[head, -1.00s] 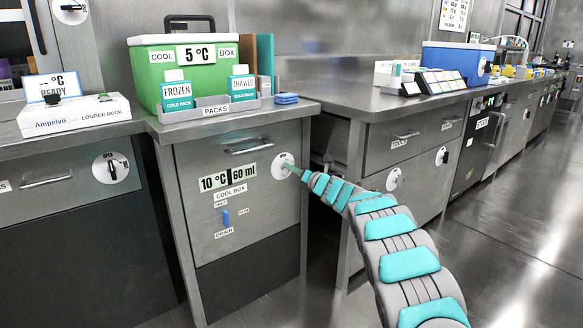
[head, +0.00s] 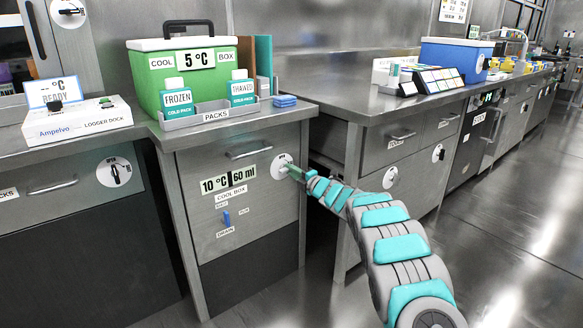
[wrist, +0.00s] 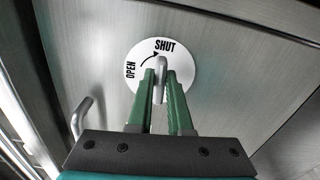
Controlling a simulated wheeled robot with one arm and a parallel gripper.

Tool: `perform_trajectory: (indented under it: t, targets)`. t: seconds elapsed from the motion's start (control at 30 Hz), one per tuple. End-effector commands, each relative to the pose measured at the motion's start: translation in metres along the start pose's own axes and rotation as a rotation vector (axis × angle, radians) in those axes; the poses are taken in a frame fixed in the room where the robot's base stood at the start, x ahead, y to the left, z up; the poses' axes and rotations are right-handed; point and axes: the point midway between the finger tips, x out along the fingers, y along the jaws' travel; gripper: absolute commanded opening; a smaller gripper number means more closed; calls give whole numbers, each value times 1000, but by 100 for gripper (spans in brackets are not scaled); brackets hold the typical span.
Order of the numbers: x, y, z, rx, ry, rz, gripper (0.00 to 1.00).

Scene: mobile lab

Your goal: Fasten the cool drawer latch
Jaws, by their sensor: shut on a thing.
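The cool drawer (head: 215,180) has a grey front with a "10 °C 60 ml" label and looks closed in the head view. Its latch is a small metal lever (wrist: 161,72) on a round white dial (wrist: 188,72) marked OPEN and SHUT. In the wrist view the lever stands upright, its upper end just under the word SHUT. My gripper (wrist: 161,82) has its green fingers closed on the lever, one on each side. In the head view my gripper (head: 291,170) reaches the dial (head: 277,160) from the right and hides part of it.
A drawer handle (head: 248,153) is left of the dial; a bar handle also shows in the wrist view (wrist: 80,115). A blue drain lever (head: 227,218) sits lower on the front. A green cool box (head: 150,85) stands on the counter above. Open floor (head: 500,220) lies at right.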

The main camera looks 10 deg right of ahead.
Motion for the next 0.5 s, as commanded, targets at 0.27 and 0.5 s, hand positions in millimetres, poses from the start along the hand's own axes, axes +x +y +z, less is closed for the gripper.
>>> perform_trajectory:
  t: [0.27,0.5]
  targets:
    - [0,-1,1,88,-2,-2,0]
    - [0,-2,0,106,-2,-2,0]
